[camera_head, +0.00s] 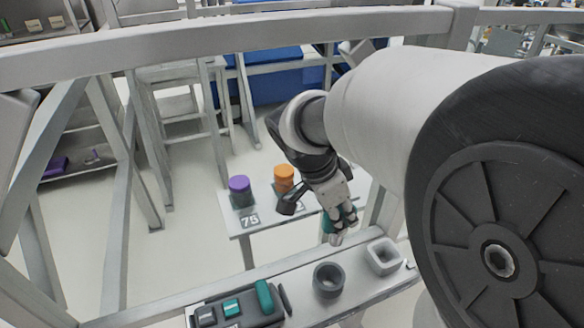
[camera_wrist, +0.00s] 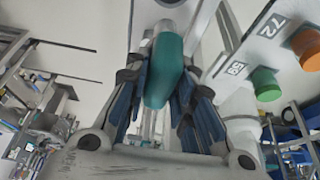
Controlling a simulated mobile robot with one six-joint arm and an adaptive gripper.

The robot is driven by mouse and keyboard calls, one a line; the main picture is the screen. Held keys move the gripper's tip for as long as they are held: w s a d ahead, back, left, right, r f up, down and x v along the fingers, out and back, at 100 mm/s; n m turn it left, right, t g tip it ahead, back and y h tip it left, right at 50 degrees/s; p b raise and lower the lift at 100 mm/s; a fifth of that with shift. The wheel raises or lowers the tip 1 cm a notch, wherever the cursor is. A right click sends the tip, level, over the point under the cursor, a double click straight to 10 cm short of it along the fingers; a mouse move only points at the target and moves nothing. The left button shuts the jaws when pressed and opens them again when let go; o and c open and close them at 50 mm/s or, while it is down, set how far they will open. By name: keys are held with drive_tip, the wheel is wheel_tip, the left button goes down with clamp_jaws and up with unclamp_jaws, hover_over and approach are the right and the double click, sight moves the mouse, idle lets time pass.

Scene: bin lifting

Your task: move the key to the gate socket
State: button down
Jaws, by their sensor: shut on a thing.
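A teal key (camera_wrist: 164,72) is between the fingers of my gripper (camera_wrist: 160,100) in the wrist view, with a pale shaft beside it. In the head view my gripper (camera_head: 340,222) points down and is shut on the key (camera_head: 326,223), which shows only as a small teal patch. The gripper is above and behind the ledge, clear of its sockets. A round dark grey socket (camera_head: 328,280) and a square light grey socket (camera_head: 384,257) stand on this ledge. I cannot tell which is the gate socket.
A dark tray (camera_head: 268,322) with teal pieces lies at the ledge's left. Behind, a low table (camera_head: 270,216) holds purple (camera_head: 240,188) and orange (camera_head: 284,177) capped cylinders. Pale frame bars (camera_head: 160,55) enclose the area. A green cap (camera_wrist: 265,84) shows in the wrist view.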

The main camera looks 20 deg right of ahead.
drive_tip(key=shift+r, duration=0.55)
drive_tip(key=shift+r, duration=0.1)
drive_tip(key=shift+r+p, duration=2)
drive_tip(key=shift+r, duration=0.95)
drive_tip(key=shift+f, duration=0.1)
